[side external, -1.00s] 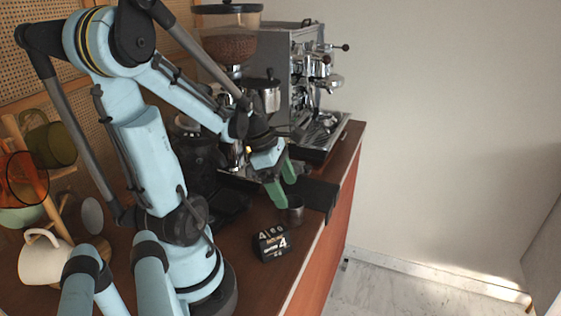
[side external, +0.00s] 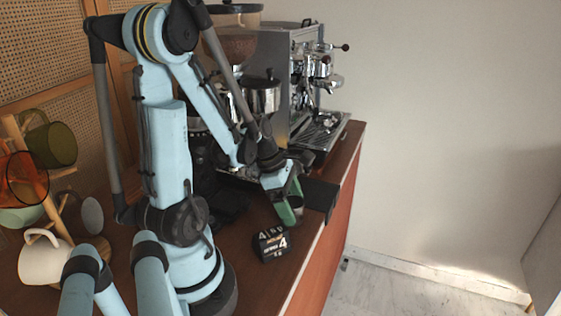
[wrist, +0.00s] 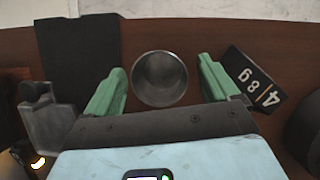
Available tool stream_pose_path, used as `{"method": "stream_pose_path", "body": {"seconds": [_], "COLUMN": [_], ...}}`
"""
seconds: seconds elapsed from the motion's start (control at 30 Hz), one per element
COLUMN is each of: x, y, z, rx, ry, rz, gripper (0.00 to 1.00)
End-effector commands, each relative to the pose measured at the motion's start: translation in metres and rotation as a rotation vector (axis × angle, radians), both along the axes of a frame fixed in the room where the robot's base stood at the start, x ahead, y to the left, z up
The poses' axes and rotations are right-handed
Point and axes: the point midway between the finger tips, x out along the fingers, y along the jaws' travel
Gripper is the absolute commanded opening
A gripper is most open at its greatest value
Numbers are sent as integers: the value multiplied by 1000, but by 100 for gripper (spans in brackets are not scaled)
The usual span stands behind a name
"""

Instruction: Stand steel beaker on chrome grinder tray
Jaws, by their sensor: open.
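The steel beaker (wrist: 159,79) stands upright on the wooden counter, its open mouth facing the wrist camera. My gripper (wrist: 161,70) is open, with one green finger on each side of the beaker and a visible gap to each. In the side view my gripper (side external: 290,205) is low over the counter near its front edge, and its fingers largely hide the beaker. The chrome grinder (side external: 231,50) stands behind my arm. What looks like its tray (side external: 236,176) shows only as a bright edge; my arm hides most of it.
A black block with white numbers (side external: 271,244) stands close to the gripper, right of the fingers in the wrist view (wrist: 252,78). A black mat (side external: 320,196) hangs at the counter edge. The espresso machine (side external: 303,75) is behind. A white mug (side external: 45,260) and mug rack are left.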

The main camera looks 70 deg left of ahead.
Motion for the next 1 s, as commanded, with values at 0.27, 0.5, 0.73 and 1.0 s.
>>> {"method": "stream_pose_path", "body": {"seconds": [0.27,0.5,0.73,1.0], "x": [0,0,-1,0], "y": [0,0,0,0], "z": [0,0,1,14], "rx": [0,0,1,0], "ry": [0,0,3,1], "rz": [0,0,0,0], "gripper": [56,24,18,17]}}
